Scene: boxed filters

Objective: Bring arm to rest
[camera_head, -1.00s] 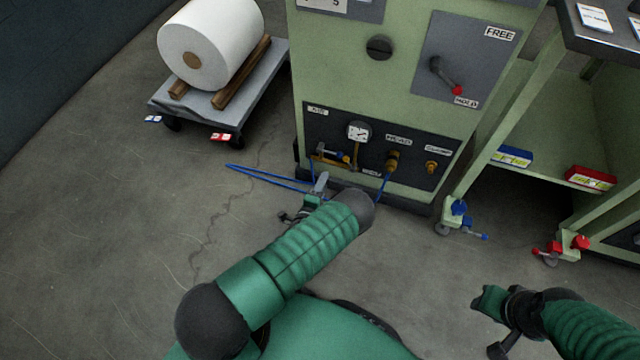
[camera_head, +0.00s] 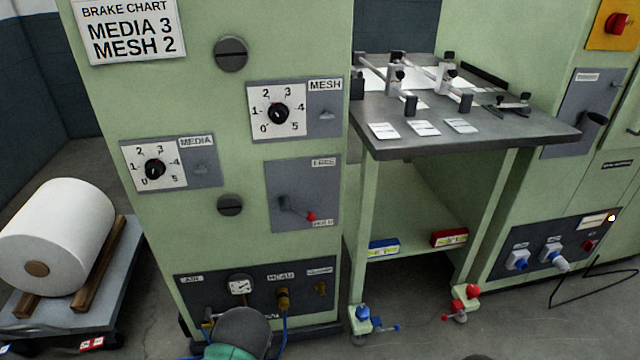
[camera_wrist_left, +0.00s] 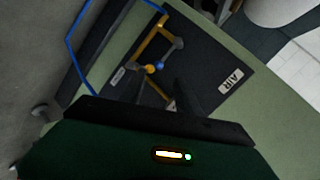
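My left arm (camera_head: 240,335) shows at the bottom of the head view as a dark rounded joint with a green link, in front of the lower panel of the green machine. It hides part of that panel, and its gripper is not visible there. In the left wrist view, dark shapes of my left gripper (camera_wrist_left: 165,95) stand before the AIR panel (camera_wrist_left: 215,75). A yellow handle or pipe (camera_wrist_left: 153,42) and a blue hose (camera_wrist_left: 72,45) are close by. My right gripper is out of view.
A white roll (camera_head: 60,235) rests on a cart at left.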

